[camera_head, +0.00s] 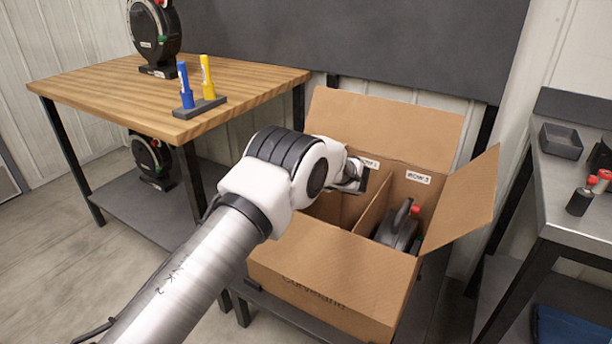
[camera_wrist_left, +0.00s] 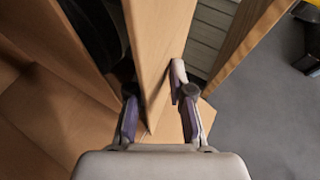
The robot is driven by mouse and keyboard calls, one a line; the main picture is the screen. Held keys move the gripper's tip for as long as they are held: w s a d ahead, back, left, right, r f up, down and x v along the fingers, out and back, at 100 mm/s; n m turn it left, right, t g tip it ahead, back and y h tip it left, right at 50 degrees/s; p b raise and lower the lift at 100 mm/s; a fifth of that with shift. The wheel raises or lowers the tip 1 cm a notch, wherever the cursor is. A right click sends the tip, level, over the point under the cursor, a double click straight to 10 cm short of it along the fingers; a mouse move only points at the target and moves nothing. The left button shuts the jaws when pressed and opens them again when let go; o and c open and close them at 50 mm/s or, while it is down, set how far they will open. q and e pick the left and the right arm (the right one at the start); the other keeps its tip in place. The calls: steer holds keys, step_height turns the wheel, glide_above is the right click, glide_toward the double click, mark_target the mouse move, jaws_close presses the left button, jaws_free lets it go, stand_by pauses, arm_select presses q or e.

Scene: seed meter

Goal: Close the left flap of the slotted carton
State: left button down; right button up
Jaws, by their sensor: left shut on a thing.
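The slotted carton (camera_head: 330,285) stands open, with a divider inside. Its back flap (camera_head: 385,125) stands up and its right flap (camera_head: 462,202) leans outward. The left side of the carton is largely hidden behind my left arm in the head view. My left gripper (camera_head: 358,178) is over the carton's left rear part. In the left wrist view, the gripper (camera_wrist_left: 158,98) has its fingers on either side of a cardboard panel (camera_wrist_left: 165,35), which appears to be the left flap. It is shut on this panel. My right gripper is not in view.
A dark device with a red cap (camera_head: 400,232) sits in the carton's right compartment. A wooden table (camera_head: 110,90) with blue and yellow markers stands at the back left. A metal bench (camera_head: 575,205) stands close on the right.

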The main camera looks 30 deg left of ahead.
arm_select(q)
steer(key=shift+s+f, duration=0.1)
steer(key=shift+f, duration=0.3)
steer(key=c, duration=1.2)
jaws_free()
steer(key=shift+a, duration=0.1)
steer(key=shift+r, duration=0.1)
